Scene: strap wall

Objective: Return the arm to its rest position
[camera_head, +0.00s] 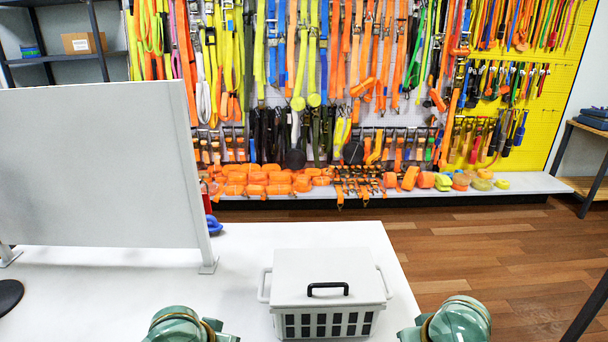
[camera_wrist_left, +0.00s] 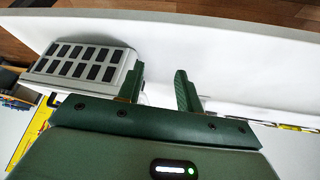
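My left gripper (camera_wrist_left: 160,80) shows in the left wrist view with its two green fingers spread apart and nothing between them. It does not show in the head view. My right gripper is in neither view. In the head view, rounded green parts of my two arms show at the bottom edge, left and right of the basket. A light grey basket (camera_head: 326,325) with slotted sides stands on the white table, closed by a flat lid (camera_head: 325,265) with a black handle. In the left wrist view the basket (camera_wrist_left: 85,62) appears beyond the left finger.
The white table (camera_head: 250,245) has bare room around the basket. A grey upright panel (camera_head: 100,165) stands on its left part. A blue object (camera_head: 213,225) lies beside the panel's right edge. Behind, past a wooden floor (camera_head: 490,250), hangs a wall of coloured straps (camera_head: 350,60).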

